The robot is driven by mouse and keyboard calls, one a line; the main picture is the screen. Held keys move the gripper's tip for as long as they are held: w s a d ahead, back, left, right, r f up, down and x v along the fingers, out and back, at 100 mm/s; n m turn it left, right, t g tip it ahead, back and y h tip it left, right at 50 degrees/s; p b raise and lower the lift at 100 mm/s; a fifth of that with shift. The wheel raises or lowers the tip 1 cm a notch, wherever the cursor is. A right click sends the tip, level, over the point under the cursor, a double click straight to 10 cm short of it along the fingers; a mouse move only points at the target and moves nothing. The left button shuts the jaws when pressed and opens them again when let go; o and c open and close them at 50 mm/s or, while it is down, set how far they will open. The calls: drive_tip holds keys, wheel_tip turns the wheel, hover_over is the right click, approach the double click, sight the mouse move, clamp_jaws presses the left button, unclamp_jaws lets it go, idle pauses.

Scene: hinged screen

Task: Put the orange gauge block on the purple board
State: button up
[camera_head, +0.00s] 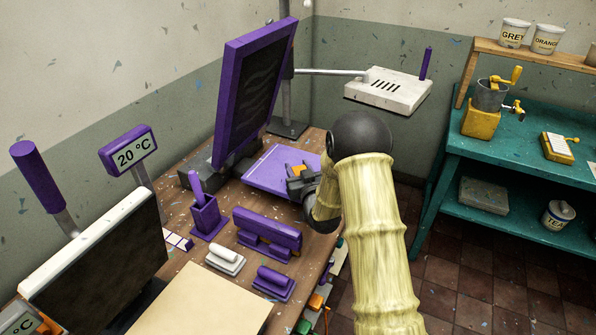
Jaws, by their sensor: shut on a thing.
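The orange gauge block (299,170) shows as a small orange patch at the fingers of my gripper (297,179). My gripper is shut on it. The gripper and block are over the right part of the purple board (262,171), which lies flat on the wooden bench in front of the purple-framed screen (252,85). I cannot tell whether the block touches the board. My arm and wrist hide the board's right side.
A purple holder (205,216), a long purple rack (267,232) and a white-topped block (225,260) stand on the bench nearer the camera. A white lamp head (388,90) hangs behind my arm. A teal shelf unit (520,150) stands at right.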

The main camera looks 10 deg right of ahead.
drive_tip(key=shift+f, duration=0.55)
drive_tip(key=shift+f, duration=0.1)
drive_tip(key=o, duration=1)
drive_tip(key=shift+c, duration=0.2)
drive_tip(key=shift+s, duration=0.25)
drive_tip(key=shift+s+d+b, duration=0.2)
drive_tip(key=shift+s+b, duration=0.15)
drive_tip(key=shift+s, duration=0.8)
drive_tip(key=shift+s+d+b, duration=0.2)
drive_tip(key=shift+s+b, duration=0.1)
drive_tip(key=shift+s, duration=0.9)
drive_tip(key=shift+s+d+b, duration=0.2)
drive_tip(key=shift+s+b, duration=0.15)
drive_tip(key=shift+s, duration=0.8)
